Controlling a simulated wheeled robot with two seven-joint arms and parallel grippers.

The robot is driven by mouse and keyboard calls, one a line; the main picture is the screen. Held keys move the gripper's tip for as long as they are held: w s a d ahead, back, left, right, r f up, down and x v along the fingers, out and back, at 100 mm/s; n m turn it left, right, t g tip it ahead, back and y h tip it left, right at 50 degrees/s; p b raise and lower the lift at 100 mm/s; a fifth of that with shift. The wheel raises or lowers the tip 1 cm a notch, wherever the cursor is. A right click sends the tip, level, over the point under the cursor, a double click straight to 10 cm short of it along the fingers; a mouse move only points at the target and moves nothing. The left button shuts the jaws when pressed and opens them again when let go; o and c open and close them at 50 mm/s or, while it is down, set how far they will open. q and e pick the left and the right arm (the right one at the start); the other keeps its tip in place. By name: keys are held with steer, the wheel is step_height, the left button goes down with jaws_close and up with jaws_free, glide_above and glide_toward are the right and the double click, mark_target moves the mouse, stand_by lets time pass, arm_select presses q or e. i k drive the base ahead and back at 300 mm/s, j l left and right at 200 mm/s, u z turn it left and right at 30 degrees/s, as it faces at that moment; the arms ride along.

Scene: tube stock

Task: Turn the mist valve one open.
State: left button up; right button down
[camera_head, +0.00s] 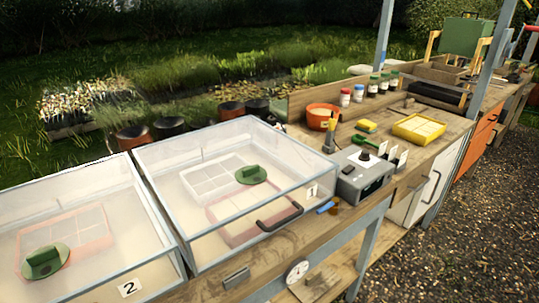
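No part is marked as a mist valve, and I cannot tell for sure which one it is. A clear propagator box labelled 1 (290,216) stands on the bench with a green round knob (251,174) with a raised grip on its lid. A similar box labelled 2 (100,279) stands at the left with its own green knob (45,261). I cannot tell whether either knob is turned open. Both lids look shut. Neither of my grippers is in view.
A grey control box (364,178) with a black knob stands right of box 1, by white labels and a yellow tray (419,129). An orange pot (322,117) and several jars stand behind. Gravel (470,210) lies clear at right.

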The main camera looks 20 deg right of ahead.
mark_target(335, 203)
steer(key=l+z, duration=0.1)
steer(key=z, duration=1.25)
